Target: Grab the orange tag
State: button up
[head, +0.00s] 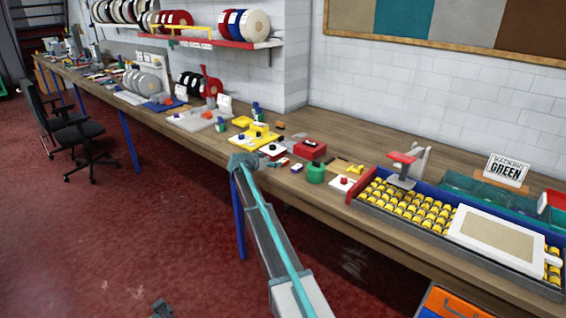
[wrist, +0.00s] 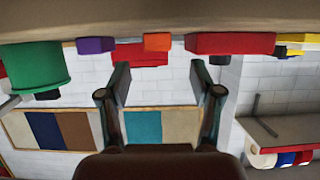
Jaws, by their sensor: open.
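In the wrist view, which shows the scene upside down, a small orange block (wrist: 157,41), likely the orange tag, sits on the table edge-on. It lies ahead of my gripper (wrist: 160,78), nearly centred between the fingers but nearer the table surface. The two fingers are apart with nothing between them. In the head view my gripper (head: 266,161) is low at the table's front edge, left of the small red and purple pieces. I cannot surely pick out the orange tag in the head view.
In the wrist view a purple block (wrist: 95,45) and green cylinder (wrist: 35,66) are left of the orange block, and a red block (wrist: 230,43) right. A red box (head: 310,148) stands behind on the table (head: 345,138). A tray of yellow spools (head: 412,200) is right.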

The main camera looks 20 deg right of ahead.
jog(key=p+x, duration=0.2)
jog(key=x, duration=0.3)
jog(key=shift+d+r+p, duration=0.1)
jog(key=shift+d+p, duration=0.05)
jog(key=shift+p, duration=0.25)
jog(key=shift+d+f, duration=0.35)
jog(key=c, duration=1)
